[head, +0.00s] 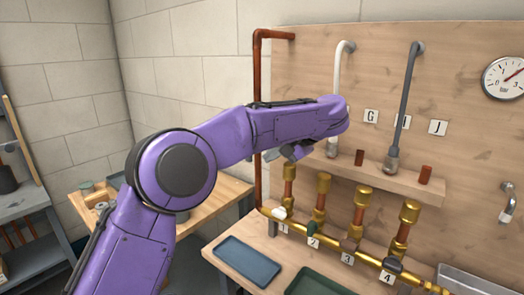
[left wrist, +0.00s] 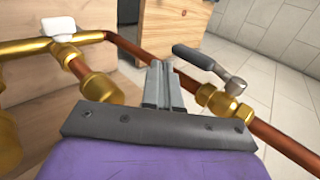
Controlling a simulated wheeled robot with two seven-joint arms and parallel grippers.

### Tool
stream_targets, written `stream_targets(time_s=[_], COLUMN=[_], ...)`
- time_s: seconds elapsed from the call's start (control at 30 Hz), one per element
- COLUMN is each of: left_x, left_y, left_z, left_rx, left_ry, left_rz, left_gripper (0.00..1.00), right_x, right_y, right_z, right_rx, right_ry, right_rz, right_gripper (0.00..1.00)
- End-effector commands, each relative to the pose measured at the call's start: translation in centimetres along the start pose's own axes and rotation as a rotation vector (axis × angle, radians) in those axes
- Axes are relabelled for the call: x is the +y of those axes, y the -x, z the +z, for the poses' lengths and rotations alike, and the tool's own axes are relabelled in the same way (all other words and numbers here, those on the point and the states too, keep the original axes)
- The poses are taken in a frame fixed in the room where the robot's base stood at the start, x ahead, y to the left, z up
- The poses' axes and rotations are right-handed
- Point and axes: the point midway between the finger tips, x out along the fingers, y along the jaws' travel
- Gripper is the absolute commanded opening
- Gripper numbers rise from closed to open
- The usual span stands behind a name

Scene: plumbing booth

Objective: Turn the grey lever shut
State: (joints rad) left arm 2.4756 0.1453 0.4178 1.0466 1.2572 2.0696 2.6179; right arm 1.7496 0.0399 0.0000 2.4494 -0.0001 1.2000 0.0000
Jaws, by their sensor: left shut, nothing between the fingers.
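The grey lever (left wrist: 205,62) shows in the left wrist view, on a brass valve (left wrist: 228,105) in a copper pipe (left wrist: 278,138). The lever runs roughly along the pipe, its free end toward the upper left. My left gripper (left wrist: 158,68) is shut and empty; its fingertips appear just left of the lever's free end. I cannot tell whether they touch. In the head view my left gripper (head: 292,151) is by the vertical copper pipe (head: 258,75), under my purple forearm, which hides most of the lever and valve there. My right gripper is not in view.
A brass manifold (head: 330,248) with numbered valves stands in front of the wooden panel (head: 310,60). A white handle (left wrist: 57,25) is on it. White and grey hoses (head: 405,90) hang above a shelf (head: 400,180). A blue tray (head: 247,260) lies on the bench.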

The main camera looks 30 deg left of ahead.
Motion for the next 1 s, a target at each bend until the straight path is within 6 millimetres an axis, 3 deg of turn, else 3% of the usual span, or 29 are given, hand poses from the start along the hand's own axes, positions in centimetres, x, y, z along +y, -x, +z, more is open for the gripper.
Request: stream_targets(time_s=[0.03,0.2,0.67,0.87,1.0], left_x=[-1.2,-2.5,-2.5,-2.1,-1.8], left_y=[-0.2,-1.9,-2.4,-3.1,-3.9], left_z=[0.1,0.1,0.1,0.1,0.1], left_rx=[0.000,0.000,0.001,0.002,0.002], left_ry=[0.005,0.005,0.004,0.003,0.005], left_rz=[0.002,0.000,-0.004,-0.046,-0.120], left_gripper=[0.00,0.00,0.00,0.00,0.00], right_x=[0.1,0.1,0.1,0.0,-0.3], right_y=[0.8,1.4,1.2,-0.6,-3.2], right_z=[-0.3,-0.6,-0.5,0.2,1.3], right_rx=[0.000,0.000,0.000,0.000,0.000], right_ry=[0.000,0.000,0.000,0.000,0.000], right_rz=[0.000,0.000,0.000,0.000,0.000], right_gripper=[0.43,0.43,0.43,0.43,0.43])
